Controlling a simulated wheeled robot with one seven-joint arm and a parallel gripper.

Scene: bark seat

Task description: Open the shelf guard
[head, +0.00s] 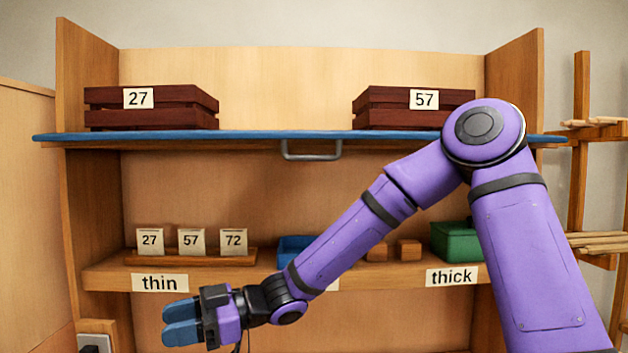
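The blue panel (230,136) with a grey bar handle (311,151) lies along the front of the upper shelf and looks like the shelf guard. It is seen nearly edge-on, as a thin level strip, and its right part is hidden behind my arm. My gripper (181,322) is low at the left, below the lower shelf in the picture, with its blue fingers pointing left. The fingers look together, with nothing between them. It is well apart from the handle, which is up and to the right.
Dark red crates labelled 27 (170,107) and 57 (390,105) stand on the upper shelf. The lower shelf (100,277) holds number cards (191,241), a blue tray (293,248), wooden blocks (409,250) and a green box (452,242). A wooden rack (581,150) stands at right.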

